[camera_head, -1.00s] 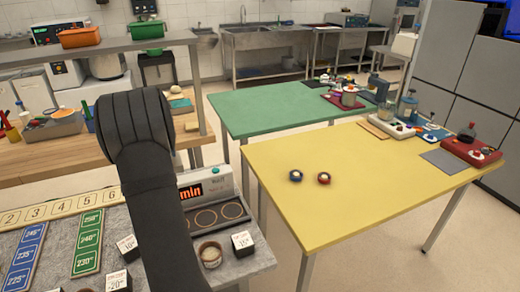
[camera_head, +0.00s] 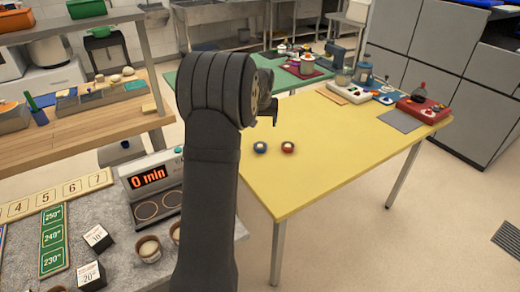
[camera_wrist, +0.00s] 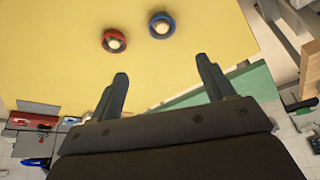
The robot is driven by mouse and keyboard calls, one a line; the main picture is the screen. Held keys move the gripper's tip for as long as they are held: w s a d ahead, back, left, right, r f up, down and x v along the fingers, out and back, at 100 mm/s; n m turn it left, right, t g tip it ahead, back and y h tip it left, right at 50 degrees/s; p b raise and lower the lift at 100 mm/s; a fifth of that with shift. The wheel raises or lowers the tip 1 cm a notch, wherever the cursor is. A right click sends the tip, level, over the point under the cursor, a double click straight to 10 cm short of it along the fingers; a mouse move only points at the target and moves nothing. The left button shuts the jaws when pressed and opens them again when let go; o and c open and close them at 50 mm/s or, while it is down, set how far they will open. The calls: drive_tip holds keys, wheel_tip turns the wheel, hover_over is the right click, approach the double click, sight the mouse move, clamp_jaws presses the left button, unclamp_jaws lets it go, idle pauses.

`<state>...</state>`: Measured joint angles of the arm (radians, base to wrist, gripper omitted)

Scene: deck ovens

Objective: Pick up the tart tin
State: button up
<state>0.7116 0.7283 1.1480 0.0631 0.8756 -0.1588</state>
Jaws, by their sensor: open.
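No object is clearly marked as the tart tin. Two small round pieces with pale centres sit side by side on the yellow table: a blue-rimmed one (camera_head: 260,147) and a red-rimmed one (camera_head: 288,147). A small round brown cup with pale filling (camera_head: 148,249) stands on the grey counter, with another partly hidden behind my arm. My gripper (camera_head: 270,111) is above the yellow table, partly hidden by my arm. In the wrist view my gripper (camera_wrist: 162,70) is open and empty. The red-rimmed piece (camera_wrist: 115,41) and blue-rimmed piece (camera_wrist: 161,25) lie beyond its fingertips.
The yellow table (camera_head: 330,170) is clear around the two pieces. A red tray (camera_head: 425,109) and other items stand at its far side. On the grey counter are a timer reading "0 min" (camera_head: 148,178), a green temperature board (camera_head: 52,240) and dark labelled blocks (camera_head: 97,237).

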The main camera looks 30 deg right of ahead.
approach(260, 148)
drive_tip(key=shift+d+f, duration=0.35)
drive_tip(key=shift+f, duration=0.25)
drive_tip(key=shift+a+x, duration=0.2)
drive_tip(key=shift+x, duration=2.4)
drive_tip(key=shift+w, duration=0.1)
drive_tip(key=shift+c, duration=0.2)
drive_tip(key=c, duration=1)
